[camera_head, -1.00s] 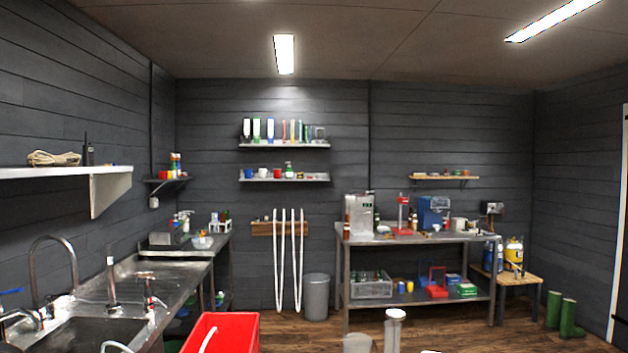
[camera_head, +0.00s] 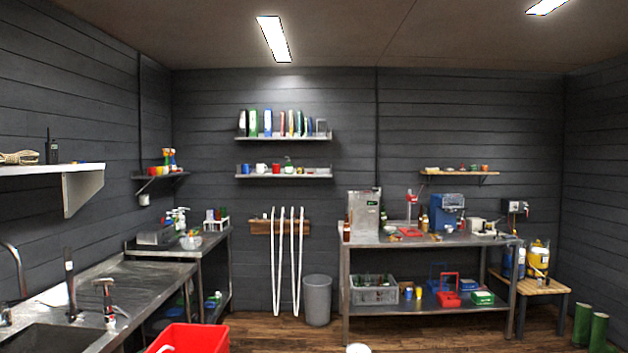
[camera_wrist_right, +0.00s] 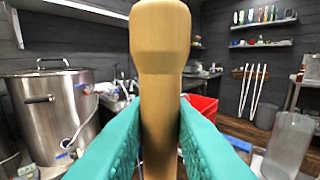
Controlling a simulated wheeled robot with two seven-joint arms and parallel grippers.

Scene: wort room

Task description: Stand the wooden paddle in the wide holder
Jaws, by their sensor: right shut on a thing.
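The wooden paddle (camera_wrist_right: 160,45) stands about upright in the right wrist view, with its thick rounded handle end at the top of the picture. My right gripper (camera_wrist_right: 160,120), with teal ribbed fingers, is shut on its handle from both sides. The rest of the paddle is hidden below the frame. I cannot pick out the wide holder for sure. My grippers are not in the head view, and the left one shows in neither view.
A steel kettle (camera_wrist_right: 45,105) stands at left in the wrist view, a clear cylinder (camera_wrist_right: 288,145) at right. The head view shows a red tub (camera_head: 190,338), grey bin (camera_head: 317,300), sink counter (camera_head: 130,285) and steel bench (camera_head: 430,241).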

